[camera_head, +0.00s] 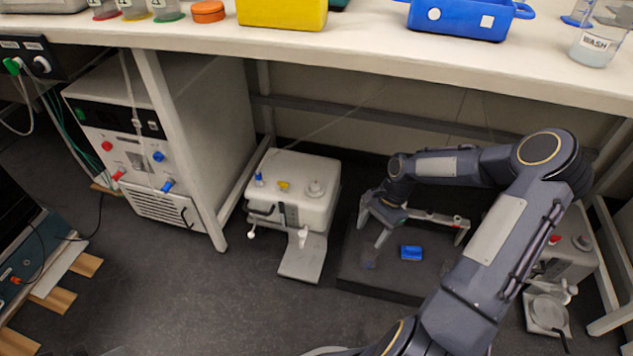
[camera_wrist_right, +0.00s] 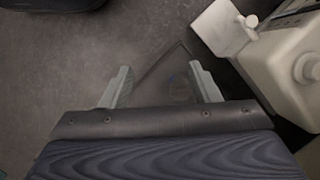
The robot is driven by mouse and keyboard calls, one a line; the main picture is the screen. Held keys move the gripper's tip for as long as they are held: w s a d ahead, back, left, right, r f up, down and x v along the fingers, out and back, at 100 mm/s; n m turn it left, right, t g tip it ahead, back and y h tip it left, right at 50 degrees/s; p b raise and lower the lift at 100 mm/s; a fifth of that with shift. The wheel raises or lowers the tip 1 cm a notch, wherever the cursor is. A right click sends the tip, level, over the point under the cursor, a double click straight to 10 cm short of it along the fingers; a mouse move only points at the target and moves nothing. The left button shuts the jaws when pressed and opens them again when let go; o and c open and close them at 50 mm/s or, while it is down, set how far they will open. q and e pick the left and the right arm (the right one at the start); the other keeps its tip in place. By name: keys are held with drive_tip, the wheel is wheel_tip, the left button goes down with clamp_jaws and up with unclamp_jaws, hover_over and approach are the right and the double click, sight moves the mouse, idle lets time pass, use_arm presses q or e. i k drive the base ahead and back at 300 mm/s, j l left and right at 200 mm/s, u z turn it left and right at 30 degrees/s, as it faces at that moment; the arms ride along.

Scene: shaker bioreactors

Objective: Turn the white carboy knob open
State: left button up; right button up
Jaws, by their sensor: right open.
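The white carboy (camera_head: 293,190) stands on the floor under the bench. Its white knob (camera_head: 303,237) sticks out low on its front, above a pale base plate (camera_head: 303,262). In the right wrist view the carboy (camera_wrist_right: 285,62), its knob (camera_wrist_right: 250,21) and the plate (camera_wrist_right: 219,30) are at the upper right, outside the fingers. My right gripper (camera_head: 371,232) is open, to the right of the carboy and apart from it. In the wrist view its two fingers (camera_wrist_right: 160,85) are spread, with no solid object between them. My left gripper is not in view.
A dark mat (camera_head: 375,283) with a blue block (camera_head: 411,253) lies below my right gripper. Another pale unit (camera_head: 570,255) stands at the right. A bench leg (camera_head: 180,150) and a large box unit (camera_head: 140,135) are left of the carboy. The bench top (camera_head: 380,57) overhangs.

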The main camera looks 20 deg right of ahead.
sight(315, 187)
drive_tip(key=i, duration=1)
